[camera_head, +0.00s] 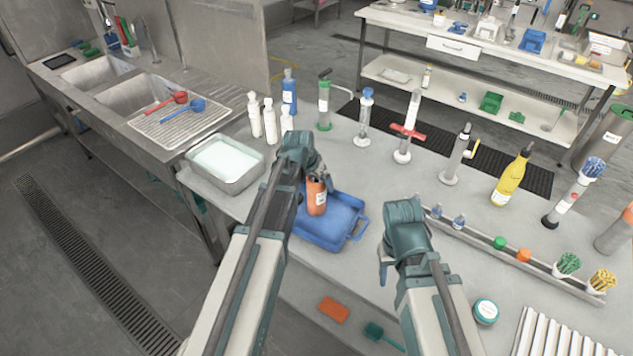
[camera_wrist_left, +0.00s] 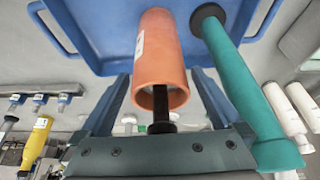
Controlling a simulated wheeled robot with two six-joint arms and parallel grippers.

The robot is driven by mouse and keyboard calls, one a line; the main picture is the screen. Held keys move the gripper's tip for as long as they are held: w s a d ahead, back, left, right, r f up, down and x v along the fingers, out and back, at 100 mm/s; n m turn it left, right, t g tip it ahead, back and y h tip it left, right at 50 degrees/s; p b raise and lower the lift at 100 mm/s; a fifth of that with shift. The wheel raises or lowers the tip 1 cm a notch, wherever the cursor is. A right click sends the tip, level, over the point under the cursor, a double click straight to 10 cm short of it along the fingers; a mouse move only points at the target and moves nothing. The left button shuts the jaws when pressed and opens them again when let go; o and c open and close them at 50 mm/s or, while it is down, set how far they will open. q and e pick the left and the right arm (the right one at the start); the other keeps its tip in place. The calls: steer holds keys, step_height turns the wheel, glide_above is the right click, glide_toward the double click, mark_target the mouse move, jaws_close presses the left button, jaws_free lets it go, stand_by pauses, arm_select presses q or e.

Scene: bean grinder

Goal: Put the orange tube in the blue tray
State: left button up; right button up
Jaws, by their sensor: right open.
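The orange tube (camera_head: 316,199) is roughly upright over the left part of the blue tray (camera_head: 337,241). I cannot tell whether its lower end touches the tray floor. My left gripper (camera_head: 317,178) reaches down to the tube's upper part. The blue tray (camera_wrist_left: 95,50) shows behind the tube there. My right gripper (camera_head: 383,268) is open and empty, right of the tray.
A grey basin of pale liquid (camera_head: 190,181) stands left of the tray, with white bottles (camera_head: 270,120) behind it. A row of dispensers, including a yellow bottle (camera_head: 510,178), runs along the back. A rack (camera_head: 480,240) with small items stands to the right.

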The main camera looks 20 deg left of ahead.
arm_select(q)
steer(key=shift+r, duration=0.15)
steer(key=p+v, duration=1.2)
steer(key=s+d+g+y, duration=0.1)
steer(key=s+d+g, duration=0.1)
steer(key=s+d, duration=0.5)
steer(key=s+d+f+m+g+y, duration=0.1)
steer(key=s+d+g, duration=0.1)
steer(key=s+d, duration=0.6)
steer(key=s, duration=0.5)
steer(key=shift+d+f+g+y+b, duration=0.15)
steer(key=shift+f+g+y+b, duration=0.15)
steer(key=shift+g, duration=0.1)
